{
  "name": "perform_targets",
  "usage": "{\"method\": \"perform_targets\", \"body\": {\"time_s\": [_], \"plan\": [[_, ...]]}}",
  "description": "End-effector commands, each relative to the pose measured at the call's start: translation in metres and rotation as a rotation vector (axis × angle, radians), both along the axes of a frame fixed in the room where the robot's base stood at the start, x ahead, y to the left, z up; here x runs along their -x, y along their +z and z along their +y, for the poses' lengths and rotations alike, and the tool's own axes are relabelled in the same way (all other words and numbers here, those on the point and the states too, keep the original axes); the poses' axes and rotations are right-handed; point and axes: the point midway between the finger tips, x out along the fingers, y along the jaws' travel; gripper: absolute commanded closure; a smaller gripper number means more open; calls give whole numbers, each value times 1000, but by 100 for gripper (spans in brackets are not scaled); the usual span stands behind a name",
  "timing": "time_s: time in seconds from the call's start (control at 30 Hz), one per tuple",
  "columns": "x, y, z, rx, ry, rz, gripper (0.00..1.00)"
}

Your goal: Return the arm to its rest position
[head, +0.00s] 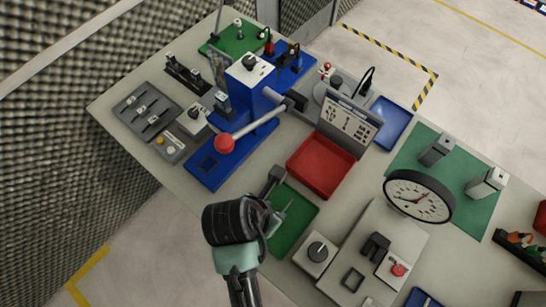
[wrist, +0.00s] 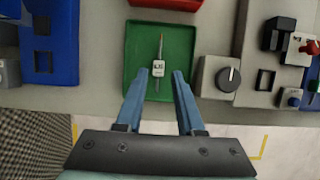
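The same green tray (head: 302,219) is partly hidden behind my arm in the head view. The fingertips are hard to make out in the head view.
A red tray (head: 318,166) lies behind the green tray. A grey knob box (head: 317,252) and a round gauge (head: 418,196) stand to the right. Open floor (wrist: 200,128) shows before the bench edge.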

Motion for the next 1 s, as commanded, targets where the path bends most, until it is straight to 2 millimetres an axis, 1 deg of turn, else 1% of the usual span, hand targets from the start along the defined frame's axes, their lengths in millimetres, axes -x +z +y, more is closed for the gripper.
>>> {"method": "perform_targets", "body": {"time_s": [0.27,0.37,0.47,0.57,0.6,0.67,0.7,0.77,0.8,0.87,0.9,0.97,1.0], "plan": [[-1,1,0,-4,-6,-5,63],[-12,9,2,-41,-67,-53,63],[-37,29,7,-140,-213,-164,63],[-70,62,12,-298,-419,-314,63],[-84,77,14,-374,-506,-375,63],[-103,100,15,-491,-632,-460,63],[-115,117,16,-574,-714,-513,63],[-131,142,15,-703,-831,-586,63],[-141,159,15,-793,-906,-629,63],[-155,187,13,-935,-1015,-688,63],[-163,205,12,-1035,-1082,-723,63],[-174,234,9,-1190,-1181,-764,63],[-180,254,7,-1297,-1241,-786,63]]}}
